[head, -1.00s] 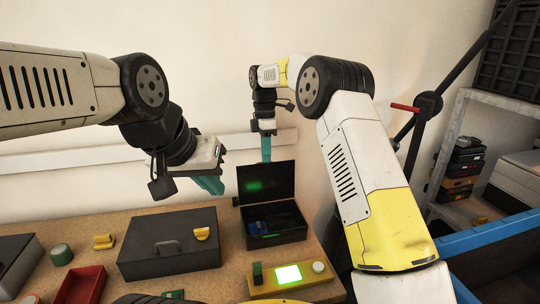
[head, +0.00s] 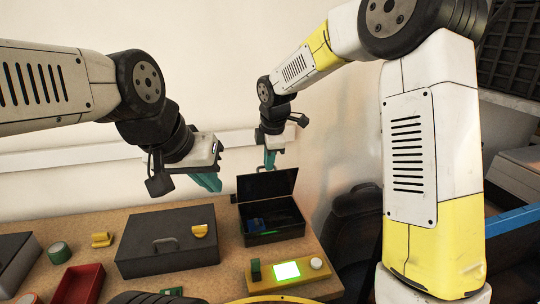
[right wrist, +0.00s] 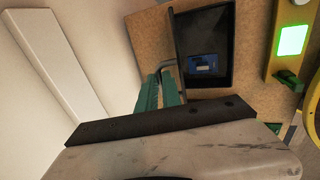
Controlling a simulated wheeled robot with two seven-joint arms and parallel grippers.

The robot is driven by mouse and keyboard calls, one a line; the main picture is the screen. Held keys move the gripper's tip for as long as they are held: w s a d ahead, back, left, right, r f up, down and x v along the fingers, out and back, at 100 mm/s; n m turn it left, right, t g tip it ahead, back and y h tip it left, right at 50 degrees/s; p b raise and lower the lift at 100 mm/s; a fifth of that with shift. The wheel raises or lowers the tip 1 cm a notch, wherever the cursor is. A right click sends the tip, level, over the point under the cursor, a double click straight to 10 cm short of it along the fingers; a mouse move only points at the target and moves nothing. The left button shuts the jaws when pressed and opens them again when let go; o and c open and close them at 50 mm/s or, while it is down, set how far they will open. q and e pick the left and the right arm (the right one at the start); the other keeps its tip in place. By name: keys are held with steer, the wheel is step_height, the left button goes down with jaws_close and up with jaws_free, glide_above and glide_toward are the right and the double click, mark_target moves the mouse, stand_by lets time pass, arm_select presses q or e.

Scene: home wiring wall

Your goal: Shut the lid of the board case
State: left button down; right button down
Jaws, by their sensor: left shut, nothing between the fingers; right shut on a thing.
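The board case (head: 275,238) is a small dark box at the right end of the bench, open, with a blue board (head: 257,224) inside. Its lid (head: 265,187) stands raised along the back edge. My right gripper (head: 270,160) is behind the lid's top edge, its teal fingers pointing down. In the right wrist view its fingers (right wrist: 160,90) are closed at a grey handle-like piece (right wrist: 167,64) beside the lid (right wrist: 180,45). The exact grip is partly hidden. My left gripper (head: 207,181) is shut and empty, above the larger closed case, left of the lid.
A yellow device with a lit green screen (head: 287,270) lies in front. A red tray (head: 79,285) and green roll (head: 59,253) are at left.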

steer(key=shift+s+d+f+t+y, duration=0.15)
steer(key=shift+s+d+f+t, duration=0.1)
steer(key=shift+s+t, duration=0.4)
steer(key=shift+s+d+f+t+y, duration=0.1)
steer(key=shift+s+d+t+y, duration=0.1)
steer(key=shift+s+t, duration=0.4)
steer(key=shift+s, duration=0.15)
steer(key=c, duration=1.8)
jaws_free()
steer(key=v, duration=0.7)
steer(key=shift+r, duration=0.4)
